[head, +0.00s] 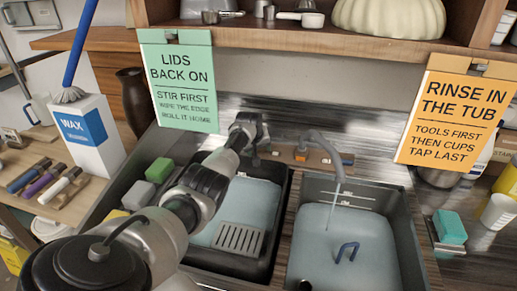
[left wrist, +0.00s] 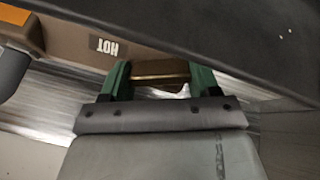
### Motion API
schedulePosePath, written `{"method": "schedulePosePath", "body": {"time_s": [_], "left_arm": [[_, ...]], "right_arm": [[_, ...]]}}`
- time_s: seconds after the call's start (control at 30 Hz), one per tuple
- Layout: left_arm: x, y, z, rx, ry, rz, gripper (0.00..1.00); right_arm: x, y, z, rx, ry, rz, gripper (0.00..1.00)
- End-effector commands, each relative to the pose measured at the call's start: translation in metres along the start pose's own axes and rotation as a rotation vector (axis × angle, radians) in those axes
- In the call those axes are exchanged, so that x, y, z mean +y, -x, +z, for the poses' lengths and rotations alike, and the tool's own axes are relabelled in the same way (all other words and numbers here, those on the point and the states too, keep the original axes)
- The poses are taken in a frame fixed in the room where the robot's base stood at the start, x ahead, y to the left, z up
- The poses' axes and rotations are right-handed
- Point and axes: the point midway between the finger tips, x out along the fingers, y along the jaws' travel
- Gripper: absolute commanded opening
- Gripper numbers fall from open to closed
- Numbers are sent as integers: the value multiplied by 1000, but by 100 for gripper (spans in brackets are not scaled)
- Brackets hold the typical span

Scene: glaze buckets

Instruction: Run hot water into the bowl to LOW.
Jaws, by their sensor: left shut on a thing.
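My left gripper (head: 258,147) reaches over the black tub to the ledge behind the basins. In the left wrist view its green fingers (left wrist: 158,80) are shut on a brownish tap handle (left wrist: 160,70) beside a label reading HOT (left wrist: 104,46). A grey spout (head: 335,155) stands right of the gripper, with a thin stream of water (head: 329,213) falling from it into the right grey basin, which seems to be the bowl (head: 405,235). Pale blue water (head: 310,245) lies in it. Level marks show on its back wall, but I cannot read them. My right gripper is not visible.
A black tub (head: 283,195) with water and a slotted grate (head: 239,238) stands left of the bowl. An orange tap part (head: 300,153) sits near the spout. A blue hooked handle (head: 347,251) shows in the bowl. Two signs hang from the shelf (head: 330,40) above.

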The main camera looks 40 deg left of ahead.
Motion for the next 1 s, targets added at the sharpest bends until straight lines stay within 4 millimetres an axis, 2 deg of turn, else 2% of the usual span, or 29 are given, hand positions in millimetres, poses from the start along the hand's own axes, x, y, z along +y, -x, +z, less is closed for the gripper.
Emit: {"method": "schedulePosePath", "body": {"time_s": [0.5,1.0], "left_arm": [[2,0,0,0,-338,-60,38],[2,0,0,0,-444,-79,38]], "right_arm": [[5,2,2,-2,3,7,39],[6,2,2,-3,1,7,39]]}}
